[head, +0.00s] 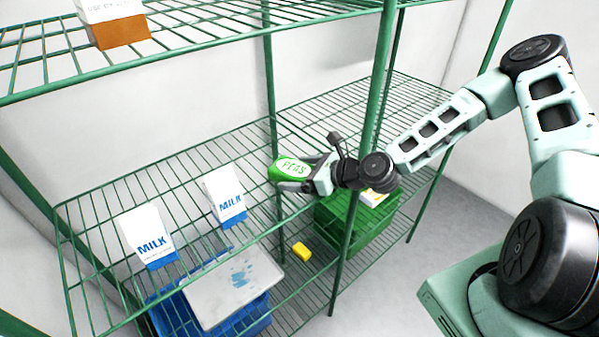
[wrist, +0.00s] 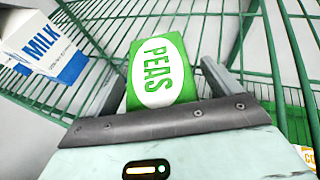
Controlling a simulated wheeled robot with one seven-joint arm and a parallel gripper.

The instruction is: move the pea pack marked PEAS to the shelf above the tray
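The green pea pack (head: 290,170), with PEAS in a white oval, is between the fingers of my gripper (head: 298,178). In the wrist view the pack (wrist: 162,72) fills the space between the two fingers, which look closed on its sides. In the head view it appears against the middle wire shelf (head: 180,185), near a rear post; I cannot tell whether it touches the wires. A pale grey tray (head: 232,285) with blue smudges lies below that shelf, seen partly through its wires, over a blue crate.
Two milk cartons (head: 146,236) (head: 225,196) stand on the middle shelf, left of the pack. A green front post (head: 376,95) rises close to my wrist. Below are a green crate (head: 340,228), a yellow block (head: 301,252) and the blue crate (head: 260,318). An orange-white carton (head: 118,30) stands on the top shelf.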

